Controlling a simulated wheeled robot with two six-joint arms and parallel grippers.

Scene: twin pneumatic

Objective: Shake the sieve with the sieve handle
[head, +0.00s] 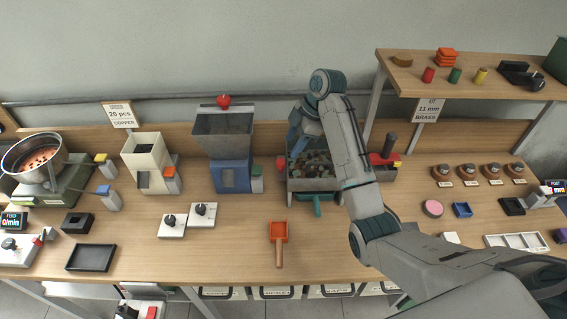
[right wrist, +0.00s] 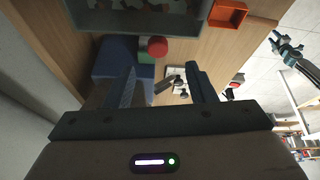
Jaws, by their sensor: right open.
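The sieve is a grey tray (head: 312,184) full of small mixed pieces, right of centre on the bench. A teal handle (head: 317,198) sticks out at its front, and a red knob (head: 282,165) is at its left side. The knob also shows in the right wrist view (right wrist: 157,46), with the tray at the top. My right gripper (head: 296,143) is over the tray's left part, partly hidden by its own wrist. In its wrist view the fingers (right wrist: 163,88) are apart with nothing held. A teal and grey arm end, likely my left gripper (right wrist: 287,46), shows small at the right.
A blue hopper machine (head: 231,165) stands left of the sieve. An orange scoop (head: 279,232) lies in front, with bare bench around it. A raised shelf (head: 410,84) with small parts is at the right. A red and dark device (head: 385,160) is beside the tray.

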